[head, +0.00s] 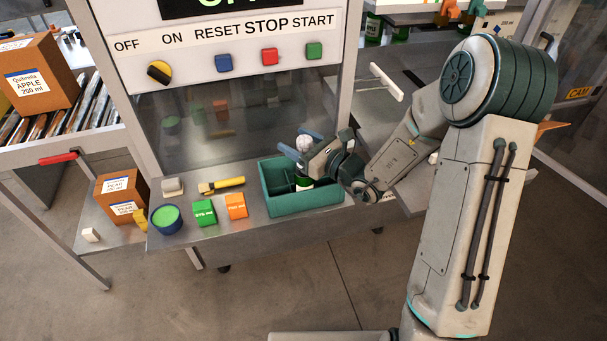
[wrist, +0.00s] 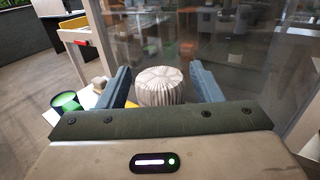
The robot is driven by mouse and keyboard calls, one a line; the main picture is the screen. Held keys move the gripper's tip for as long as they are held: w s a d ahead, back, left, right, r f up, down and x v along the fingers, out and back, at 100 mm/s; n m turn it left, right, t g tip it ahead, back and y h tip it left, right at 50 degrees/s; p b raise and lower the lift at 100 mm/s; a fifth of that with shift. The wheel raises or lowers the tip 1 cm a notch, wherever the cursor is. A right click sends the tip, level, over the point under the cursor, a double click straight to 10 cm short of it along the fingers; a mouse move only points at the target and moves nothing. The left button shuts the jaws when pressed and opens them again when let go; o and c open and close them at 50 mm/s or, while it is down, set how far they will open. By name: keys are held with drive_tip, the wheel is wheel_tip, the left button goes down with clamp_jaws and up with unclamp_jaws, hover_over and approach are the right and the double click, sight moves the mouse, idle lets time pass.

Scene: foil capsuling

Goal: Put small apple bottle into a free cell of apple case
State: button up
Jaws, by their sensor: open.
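My gripper (head: 298,153) is open above the green bin, its two blue fingers on either side of a whitish ribbed round thing (wrist: 160,87). That thing also shows in the head view (head: 304,142); I cannot tell whether the fingers touch it. Below it, a small bottle-like piece with a white and green surface (head: 304,184) stands in the bin (head: 306,207), partly hidden by my gripper. I cannot tell whether the two are one object.
The apple case is by a roller conveyor (head: 88,110). A pear box (head: 121,196) stands lower left. A blue-rimmed green container (head: 166,219), a green block (head: 204,213), an orange block (head: 236,206) and a yellow tool (head: 222,185) lie left of the bin. A control panel (head: 250,45) rises behind.

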clamp_jaws()
drive_tip(key=shift+r, duration=0.1)
idle(0.3)
